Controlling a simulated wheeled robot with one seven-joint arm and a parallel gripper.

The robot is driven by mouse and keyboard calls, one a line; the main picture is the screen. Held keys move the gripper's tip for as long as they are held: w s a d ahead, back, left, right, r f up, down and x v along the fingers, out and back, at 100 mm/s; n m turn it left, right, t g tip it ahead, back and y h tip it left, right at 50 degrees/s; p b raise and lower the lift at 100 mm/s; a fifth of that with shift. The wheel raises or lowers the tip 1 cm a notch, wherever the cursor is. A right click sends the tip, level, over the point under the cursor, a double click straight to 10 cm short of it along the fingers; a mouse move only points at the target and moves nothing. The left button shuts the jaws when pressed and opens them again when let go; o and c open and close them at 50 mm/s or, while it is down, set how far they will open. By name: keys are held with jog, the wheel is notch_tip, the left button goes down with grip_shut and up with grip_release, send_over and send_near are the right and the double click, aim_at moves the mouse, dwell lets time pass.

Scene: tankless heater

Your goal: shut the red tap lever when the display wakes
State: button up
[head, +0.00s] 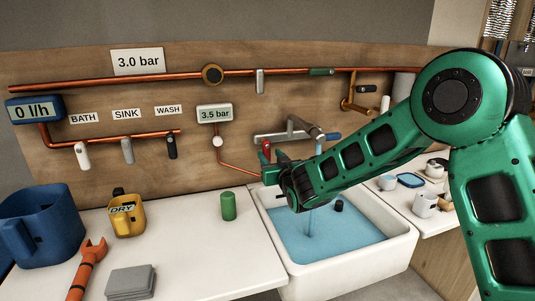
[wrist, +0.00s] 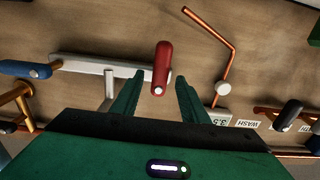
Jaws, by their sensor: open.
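The red tap lever (head: 266,148) is on the left of the sink's wall tap (head: 290,131). In the wrist view, which looks upside down, the red lever (wrist: 162,68) shows between the fingers of my open gripper (wrist: 160,80); I cannot tell whether they touch it. In the head view my gripper (head: 270,168) is just below the lever, partly hidden by my arm. A blue-framed display (head: 34,109) at left reads 0 l/h. A pale display (head: 214,113) reads 3.5 bar. A thin stream of water (head: 309,221) falls into the sink.
The white sink (head: 285,252) holds blue water. A blue jug (head: 40,228), yellow DRY cup (head: 126,218), green cylinder (head: 228,206), orange wrench (head: 86,268) and grey cloth stack (head: 130,282) are on the left counter. White, grey and black levers (head: 127,151) hang under a copper pipe.

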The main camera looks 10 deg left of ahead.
aim_at(268, 152)
jog(key=shift+x, duration=2.4)
grip_shut()
